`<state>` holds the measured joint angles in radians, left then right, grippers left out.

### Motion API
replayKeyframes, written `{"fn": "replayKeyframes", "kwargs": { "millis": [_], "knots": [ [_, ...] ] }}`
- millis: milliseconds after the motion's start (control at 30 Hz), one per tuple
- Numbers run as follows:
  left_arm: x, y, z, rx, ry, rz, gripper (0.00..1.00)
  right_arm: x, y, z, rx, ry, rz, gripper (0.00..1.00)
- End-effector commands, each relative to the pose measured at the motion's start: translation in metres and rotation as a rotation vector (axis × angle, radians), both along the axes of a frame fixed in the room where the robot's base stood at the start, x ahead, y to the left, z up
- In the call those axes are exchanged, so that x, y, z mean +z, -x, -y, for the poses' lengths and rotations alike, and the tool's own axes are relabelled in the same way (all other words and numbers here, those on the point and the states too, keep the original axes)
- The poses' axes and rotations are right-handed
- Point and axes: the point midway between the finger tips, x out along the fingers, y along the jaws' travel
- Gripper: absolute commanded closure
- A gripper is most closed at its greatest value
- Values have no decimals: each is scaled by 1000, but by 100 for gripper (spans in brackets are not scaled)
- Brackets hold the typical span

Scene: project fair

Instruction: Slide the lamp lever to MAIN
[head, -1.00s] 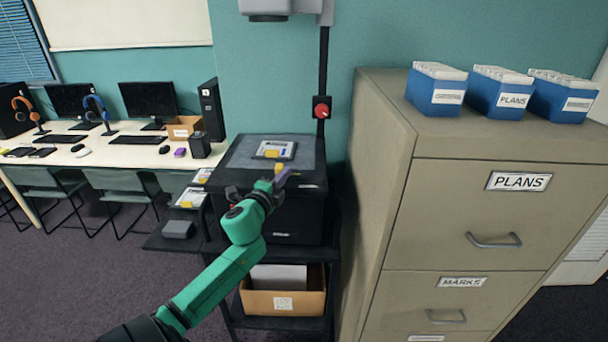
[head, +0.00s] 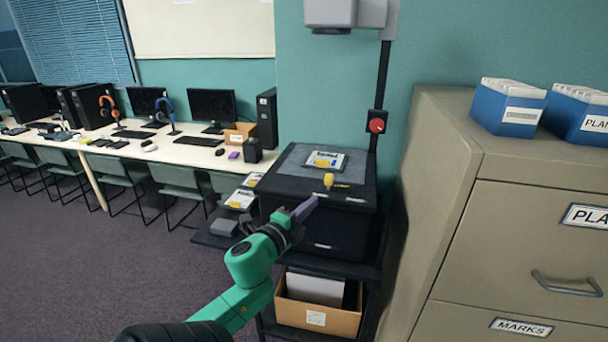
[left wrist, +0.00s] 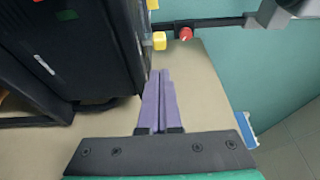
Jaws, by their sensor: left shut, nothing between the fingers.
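A black overhead projector unit (head: 318,225) stands on a dark trolley against the teal wall. A yellow knob (head: 328,181), which looks like the lamp lever, sits at the front part of its top; it also shows in the left wrist view (left wrist: 159,41). No MAIN marking is legible. My left gripper (head: 306,208), with purple fingers, is shut and empty in front of the unit, below and left of the knob. In the left wrist view the fingertips (left wrist: 160,73) point towards the knob with a small gap in the picture. My right gripper is not in view.
A red knob (head: 376,125) is on the post behind the unit, under the grey projector head (head: 331,12). A beige filing cabinet (head: 450,180) stands close on the right. A side shelf (head: 212,235) and a cardboard box (head: 317,315) are on the trolley.

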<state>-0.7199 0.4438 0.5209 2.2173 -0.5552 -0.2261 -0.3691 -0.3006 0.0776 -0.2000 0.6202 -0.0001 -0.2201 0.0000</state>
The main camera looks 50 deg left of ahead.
Motion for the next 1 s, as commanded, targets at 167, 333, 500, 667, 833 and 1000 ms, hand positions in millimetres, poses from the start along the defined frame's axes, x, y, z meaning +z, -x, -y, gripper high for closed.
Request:
{"fn": "replayKeyframes", "kwargs": {
  "millis": [167,333,500,667,833,1000],
  "knots": [
    [-1,27,9,0,-1,0,100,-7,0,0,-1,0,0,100],
    [1,33,12,-3,-3,1,100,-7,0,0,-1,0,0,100],
    [1,33,12,-3,-3,1,100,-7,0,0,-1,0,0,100],
    [1,32,12,-3,-2,2,100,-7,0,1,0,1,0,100],
    [1,32,12,-3,-2,2,100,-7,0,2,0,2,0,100],
    [-48,32,-7,41,108,-52,100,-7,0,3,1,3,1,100]
  ]
}}
